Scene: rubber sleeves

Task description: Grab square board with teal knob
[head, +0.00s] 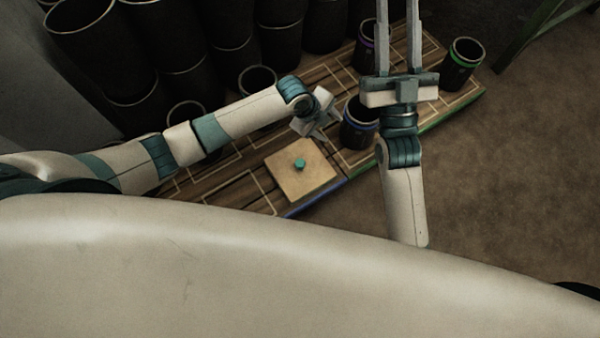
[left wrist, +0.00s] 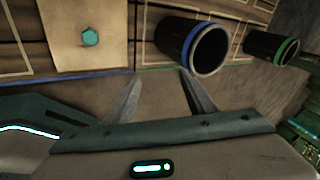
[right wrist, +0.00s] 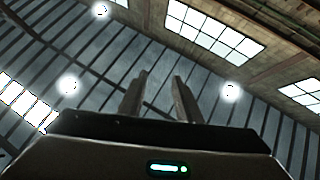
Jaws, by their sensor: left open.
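The square tan board (head: 284,184) lies flat on the dark wooden platform, with a small teal knob (head: 299,164) standing at its middle. In the left wrist view the board (left wrist: 68,50) is at the upper left, partly cut off by the frame, and its knob (left wrist: 91,37) shows clearly. My left gripper (left wrist: 160,76) is open and empty; in the head view it (head: 318,122) is just beyond the board's upper right side, apart from the knob. My right gripper (head: 397,25) is raised, its fingers apart and empty; the right wrist view shows only ceiling between the fingers (right wrist: 160,77).
A blue-banded dark sleeve (head: 358,128) stands close to the left gripper. A green-banded sleeve (head: 462,62) and a purple-banded one (head: 365,42) stand farther along the platform (head: 425,117). Several dark cylinders (head: 160,45) crowd the back left. Bare floor (head: 510,180) lies right.

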